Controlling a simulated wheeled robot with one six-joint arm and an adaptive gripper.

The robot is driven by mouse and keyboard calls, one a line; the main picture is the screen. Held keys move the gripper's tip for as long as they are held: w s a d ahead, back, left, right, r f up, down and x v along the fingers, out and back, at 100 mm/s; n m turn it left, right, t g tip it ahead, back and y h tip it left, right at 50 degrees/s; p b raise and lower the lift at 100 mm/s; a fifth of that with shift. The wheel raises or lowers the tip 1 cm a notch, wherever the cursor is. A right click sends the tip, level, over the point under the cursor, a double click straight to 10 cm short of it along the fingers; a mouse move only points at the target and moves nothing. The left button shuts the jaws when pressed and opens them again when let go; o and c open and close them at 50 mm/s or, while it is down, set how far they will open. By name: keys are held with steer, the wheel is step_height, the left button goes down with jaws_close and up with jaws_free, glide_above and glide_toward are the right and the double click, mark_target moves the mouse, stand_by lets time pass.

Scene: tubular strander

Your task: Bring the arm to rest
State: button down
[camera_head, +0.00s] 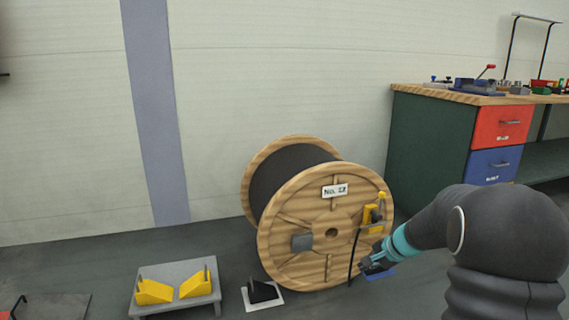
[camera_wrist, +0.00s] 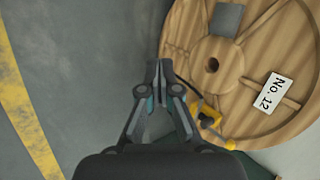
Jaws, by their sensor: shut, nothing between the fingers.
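My gripper (camera_head: 368,266) is at the end of my dark arm with a teal wrist band, in front of the lower right of a wooden cable drum. In the wrist view my gripper (camera_wrist: 159,72) is shut, its fingertips together with nothing between them. The wooden drum (camera_head: 290,260) stands on its rims on the floor, with a plate reading "No." and a number. In the wrist view the drum (camera_wrist: 190,40) is beside the fingers on the right. I cannot tell from these views whether the fingertips touch it.
A yellow clamp-like part (camera_head: 372,217) sits on the drum face with a dark strip hanging below. Yellow wedges (camera_head: 153,292) lie on a grey stand (camera_head: 172,271). A black wedge (camera_head: 262,291) is on a white plate. A workbench (camera_head: 425,140) stands at right.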

steer(key=s+a+r+n+h+p, duration=0.1)
steer(key=s+a+r+n+p, duration=0.1)
steer(key=s+r, duration=0.5)
steer(key=s+a+r+n+h+p, duration=0.2)
steer(key=s+r+n, duration=0.3)
steer(key=s, duration=1.2)
steer(key=s+a+r+n+h+p, duration=0.1)
steer(key=s+a+r+n+p, duration=0.2)
steer(key=s+r, duration=0.5)
steer(key=s+n+p, duration=0.1)
steer(key=s, duration=0.3)
steer(key=shift+s+a+r+h, duration=0.15)
steer(key=shift+a+r+h, duration=0.15)
steer(key=shift+r, duration=0.1)
